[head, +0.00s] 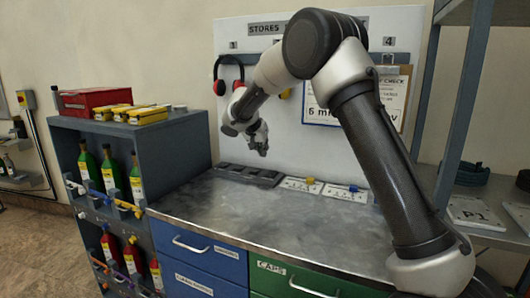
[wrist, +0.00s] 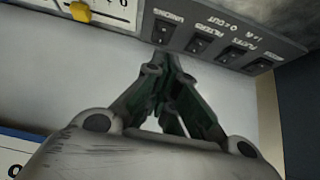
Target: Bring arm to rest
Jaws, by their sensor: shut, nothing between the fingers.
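My gripper (head: 262,150) is at the end of my raised, bent arm, above the back of the metal worktop (head: 260,215) and in front of the white stores board. Its fingers point down and hold nothing. In the wrist view the fingers of my gripper (wrist: 165,65) are closed together at the tips. My gripper looks apart from the tray, though the exact gap is hard to tell.
White cards with a yellow piece (head: 310,181) and a blue piece (head: 354,188) lie right of the tray. Red headphones (head: 228,75) and a clipboard hang on the board. A grey rack (head: 180,140) with bottles stands left; a shelf post (head: 467,100) stands right. The worktop's front is clear.

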